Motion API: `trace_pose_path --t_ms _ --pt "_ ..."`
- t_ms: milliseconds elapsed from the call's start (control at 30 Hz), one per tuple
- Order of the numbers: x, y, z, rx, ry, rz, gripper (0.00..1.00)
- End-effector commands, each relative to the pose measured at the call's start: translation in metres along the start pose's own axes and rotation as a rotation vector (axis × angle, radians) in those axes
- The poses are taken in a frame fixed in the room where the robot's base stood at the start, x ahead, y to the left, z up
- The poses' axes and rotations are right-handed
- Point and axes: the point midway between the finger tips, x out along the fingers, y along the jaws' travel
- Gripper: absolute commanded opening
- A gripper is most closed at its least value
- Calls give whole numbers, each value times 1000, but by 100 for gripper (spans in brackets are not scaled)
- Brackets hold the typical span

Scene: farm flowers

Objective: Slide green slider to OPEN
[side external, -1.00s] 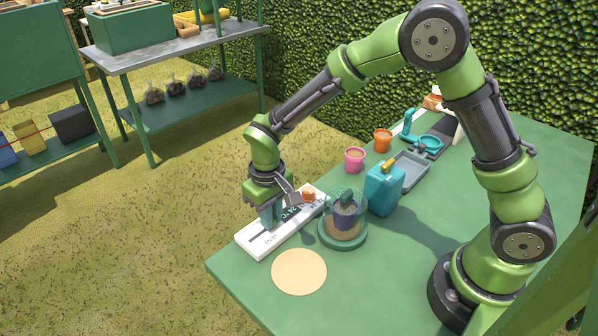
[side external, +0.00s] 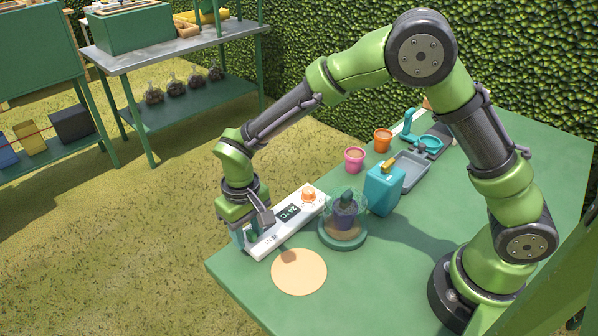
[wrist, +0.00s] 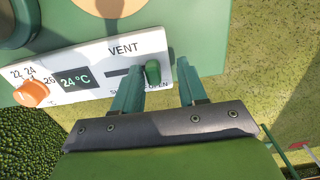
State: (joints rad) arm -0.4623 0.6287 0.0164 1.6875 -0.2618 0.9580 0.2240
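A white control panel (side external: 268,241) lies along the table's left edge. In the wrist view its VENT section has a dark slot (wrist: 116,73) and a green slider (wrist: 152,73). The slider sits at the slot's right end, above the OPEN label (wrist: 157,84). My gripper (wrist: 160,75) is open, with one finger on each side of the slider. The left finger is close beside the slider; I cannot tell whether they touch. The right finger is clearly apart from it. In the side view my gripper (side external: 247,238) hides the slider at the panel's near-left end.
The panel carries an orange knob (side external: 308,195) and a display (side external: 289,213) reading 24 °C. A domed plant on a teal base (side external: 343,240) stands close to the panel's right. A tan disc (side external: 299,271) lies nearby. A blue container (side external: 383,190) stands farther right.

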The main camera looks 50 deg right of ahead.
Motion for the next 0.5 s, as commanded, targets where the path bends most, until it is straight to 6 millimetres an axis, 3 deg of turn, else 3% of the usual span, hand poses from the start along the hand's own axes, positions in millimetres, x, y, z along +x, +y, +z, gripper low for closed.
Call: trace_pose_path --t_ms 333,500 --pt "-3 3 0 2 0 4 43" --pt "-26 2 -1 2 4 3 43"
